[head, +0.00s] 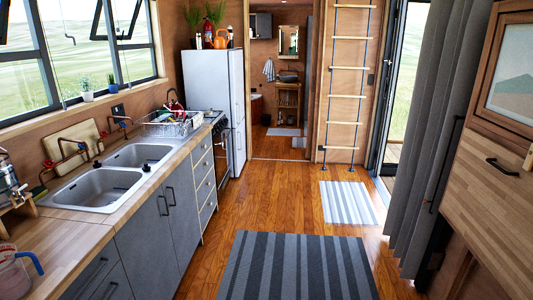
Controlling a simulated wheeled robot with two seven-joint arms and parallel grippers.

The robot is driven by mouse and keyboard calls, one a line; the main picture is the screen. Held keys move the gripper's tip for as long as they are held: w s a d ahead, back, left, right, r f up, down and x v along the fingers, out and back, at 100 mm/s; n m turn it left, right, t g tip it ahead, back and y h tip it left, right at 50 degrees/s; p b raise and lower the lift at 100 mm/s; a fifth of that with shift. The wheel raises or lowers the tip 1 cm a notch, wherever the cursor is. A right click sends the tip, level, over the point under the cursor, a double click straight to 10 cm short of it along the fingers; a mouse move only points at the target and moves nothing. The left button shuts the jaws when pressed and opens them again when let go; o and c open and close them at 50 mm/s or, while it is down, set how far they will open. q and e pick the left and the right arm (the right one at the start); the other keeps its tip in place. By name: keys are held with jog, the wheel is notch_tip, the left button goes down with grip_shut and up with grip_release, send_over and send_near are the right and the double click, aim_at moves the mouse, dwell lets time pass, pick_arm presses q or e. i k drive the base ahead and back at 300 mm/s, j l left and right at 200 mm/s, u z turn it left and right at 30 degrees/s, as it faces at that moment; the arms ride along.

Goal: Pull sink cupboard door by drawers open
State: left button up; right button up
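The sink cupboard has two grey doors below the double sink (104,186), and both look shut. The farther door (186,208) is beside a stack of drawers (205,188) with several small handles. The nearer door (143,246) is to its left, beside grey fronts with horizontal handles (96,270) at the lower left. Two dark vertical handles (163,206) sit close together where the doors meet. Neither of my grippers is in the head view.
A striped dark rug (297,265) lies on the wooden floor (245,205), which is clear in front of the cupboard. The stove (221,150) and white fridge (207,85) stand beyond the drawers. A wooden cabinet (497,200) and grey curtain (432,130) are on the right.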

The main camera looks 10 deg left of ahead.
aim_at(178, 188)
jog(key=i, duration=1.7)
